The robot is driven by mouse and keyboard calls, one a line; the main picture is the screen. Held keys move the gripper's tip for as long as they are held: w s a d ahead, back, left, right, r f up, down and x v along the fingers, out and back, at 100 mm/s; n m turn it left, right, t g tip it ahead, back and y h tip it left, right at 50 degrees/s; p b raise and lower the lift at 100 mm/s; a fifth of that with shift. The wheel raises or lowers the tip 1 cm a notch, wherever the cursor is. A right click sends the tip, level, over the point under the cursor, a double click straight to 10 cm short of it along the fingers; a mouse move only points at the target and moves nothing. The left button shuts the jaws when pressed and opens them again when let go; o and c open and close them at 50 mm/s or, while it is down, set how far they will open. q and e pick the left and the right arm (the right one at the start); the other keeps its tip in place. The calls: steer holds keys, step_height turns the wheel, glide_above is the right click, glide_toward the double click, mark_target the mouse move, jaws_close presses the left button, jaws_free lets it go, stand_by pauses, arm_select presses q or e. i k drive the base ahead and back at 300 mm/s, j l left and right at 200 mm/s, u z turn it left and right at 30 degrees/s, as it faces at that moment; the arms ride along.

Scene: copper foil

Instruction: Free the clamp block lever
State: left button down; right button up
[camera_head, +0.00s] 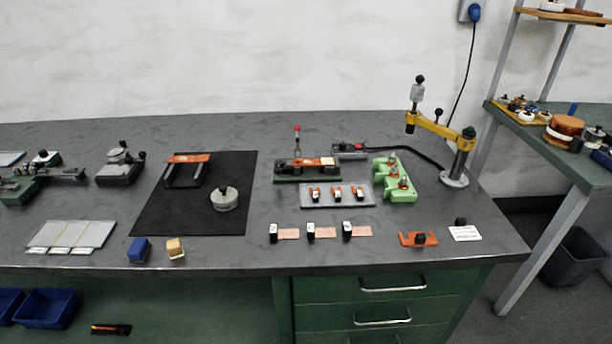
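A small fixture with a dark green base (292,178) stands near the back middle of the bench. I cannot tell for certain which of these is the clamp block, or whether anything holds the lever. Neither of my grippers is in view.
A grey tray (309,201) with several small clips lies in front of the fixture. A yellow jointed arm (438,129) on a post stands at right. A black mat (188,222) with a round grey weight (224,198) lies left.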

mark_target(278, 163)
steer(key=l, duration=0.5)
steer(key=k+l, duration=0.15)
steer(key=l, duration=0.85)
steer(key=k, duration=0.05)
